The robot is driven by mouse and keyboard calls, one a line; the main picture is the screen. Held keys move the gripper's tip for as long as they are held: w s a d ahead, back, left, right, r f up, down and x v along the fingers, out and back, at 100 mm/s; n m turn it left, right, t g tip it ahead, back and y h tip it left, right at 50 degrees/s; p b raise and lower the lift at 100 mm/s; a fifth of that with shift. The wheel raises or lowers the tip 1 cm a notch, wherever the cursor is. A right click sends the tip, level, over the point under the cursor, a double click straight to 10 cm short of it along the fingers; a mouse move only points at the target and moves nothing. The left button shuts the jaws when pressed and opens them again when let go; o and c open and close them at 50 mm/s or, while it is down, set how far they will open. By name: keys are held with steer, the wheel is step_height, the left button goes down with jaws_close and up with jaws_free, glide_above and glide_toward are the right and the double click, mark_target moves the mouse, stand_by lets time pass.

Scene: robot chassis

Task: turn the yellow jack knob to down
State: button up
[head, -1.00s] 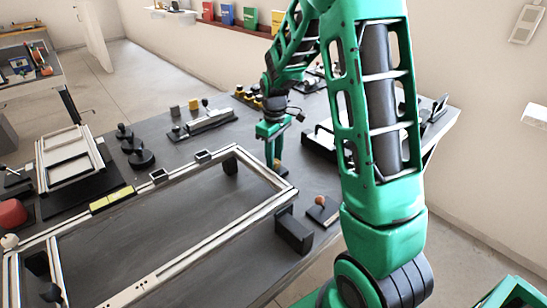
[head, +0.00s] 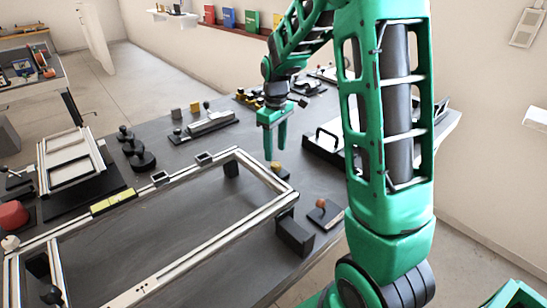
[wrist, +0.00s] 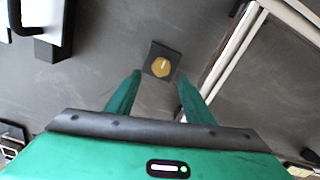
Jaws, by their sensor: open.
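The yellow jack knob (wrist: 161,66) sits on a dark square base between my fingertips in the wrist view. A pale mark runs across its top. In the head view the knob (head: 276,166) is a small yellow shape just beyond the right end of the frame. My gripper (wrist: 158,80) is open and empty, with its fingers pointing at the knob. In the head view my gripper (head: 275,158) hangs above the table at the knob. The fingers straddle the knob in the wrist picture, but I cannot tell whether they touch it.
A pale metal frame (head: 218,253) lies on the dark table beside the knob. A black block (head: 294,236) and a board with an orange-brown ball (head: 321,203) stand nearer. A dark case with a handle (head: 318,150) is to the right. Bare tabletop surrounds the knob.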

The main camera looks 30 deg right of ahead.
mark_target(275, 163)
step_height(275, 163, up, 6)
steer(key=shift+f, duration=0.15)
stand_by(0.6)
steer(key=s+d+r+m, duration=0.1)
steer(key=s+m, duration=1)
steer(key=s, duration=2.2)
steer(key=shift+s+d, duration=0.2)
steer(key=shift+d, duration=0.6)
steer(key=c, duration=0.4)
